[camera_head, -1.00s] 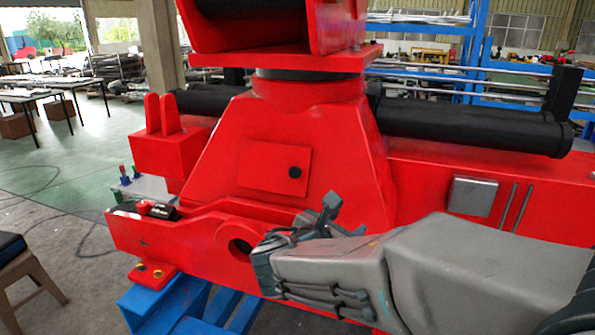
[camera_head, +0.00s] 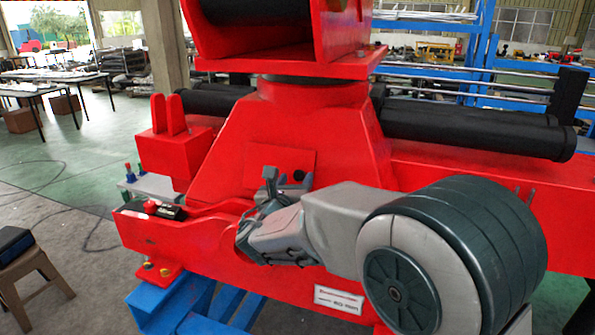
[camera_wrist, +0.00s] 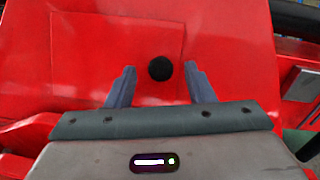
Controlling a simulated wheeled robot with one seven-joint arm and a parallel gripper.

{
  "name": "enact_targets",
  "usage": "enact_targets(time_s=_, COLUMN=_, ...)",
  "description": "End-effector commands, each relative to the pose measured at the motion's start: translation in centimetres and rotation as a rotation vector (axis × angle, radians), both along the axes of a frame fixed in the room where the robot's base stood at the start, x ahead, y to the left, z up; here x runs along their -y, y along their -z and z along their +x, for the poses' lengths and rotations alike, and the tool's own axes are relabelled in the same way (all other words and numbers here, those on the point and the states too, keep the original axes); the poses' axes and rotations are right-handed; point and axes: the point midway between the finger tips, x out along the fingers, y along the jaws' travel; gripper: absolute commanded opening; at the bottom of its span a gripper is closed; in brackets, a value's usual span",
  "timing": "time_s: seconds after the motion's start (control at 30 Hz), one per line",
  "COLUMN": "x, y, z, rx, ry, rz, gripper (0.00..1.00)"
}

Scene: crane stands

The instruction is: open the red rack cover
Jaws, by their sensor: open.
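The red rack cover (camera_head: 276,163) is a flat rectangular panel on the sloped face of the red crane body. A round black knob (camera_head: 299,175) sits near its right edge. In the wrist view the knob (camera_wrist: 160,68) shows ahead of my fingertips, roughly midway between them, with the cover (camera_wrist: 115,62) around and left of it. My gripper (camera_wrist: 158,82) is open and empty. In the head view my gripper (camera_head: 270,180) is in front of the cover's lower part, hiding some of it. The cover lies flat against the body.
A red trough-like beam (camera_head: 180,235) with a small black and red device (camera_head: 166,209) runs below the cover. Black cylinders (camera_head: 480,130) lie behind on the right. A stool (camera_head: 25,270) stands at far left, with open floor beyond it.

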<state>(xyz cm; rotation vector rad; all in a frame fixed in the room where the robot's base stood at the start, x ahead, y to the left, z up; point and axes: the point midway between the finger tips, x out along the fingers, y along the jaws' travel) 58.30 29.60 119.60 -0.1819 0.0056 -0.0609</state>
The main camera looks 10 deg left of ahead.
Motion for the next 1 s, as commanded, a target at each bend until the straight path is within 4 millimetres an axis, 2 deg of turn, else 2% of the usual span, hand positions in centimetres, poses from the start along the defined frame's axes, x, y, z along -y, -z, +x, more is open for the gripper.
enact_targets(time_s=0.03, x=0.1, y=-0.1, z=0.9, rx=-0.001, ry=0.002, rz=-0.001, gripper=0.48)
enact_targets(time_s=0.2, x=0.2, y=0.0, z=2.6, rx=-0.001, ry=0.001, rz=0.0, gripper=0.48)
enact_targets(time_s=0.57, x=0.2, y=0.0, z=3.1, rx=0.0, ry=0.001, rz=0.001, gripper=0.48)
enact_targets(time_s=0.73, x=0.2, y=0.0, z=3.1, rx=0.0, ry=0.001, rz=0.001, gripper=0.04)
enact_targets(time_s=0.77, x=0.2, y=0.0, z=3.1, rx=0.0, ry=0.001, rz=0.001, gripper=0.0)
enact_targets(time_s=1.0, x=0.3, y=-0.2, z=2.9, rx=-0.001, ry=0.015, rz=-0.003, gripper=0.0)
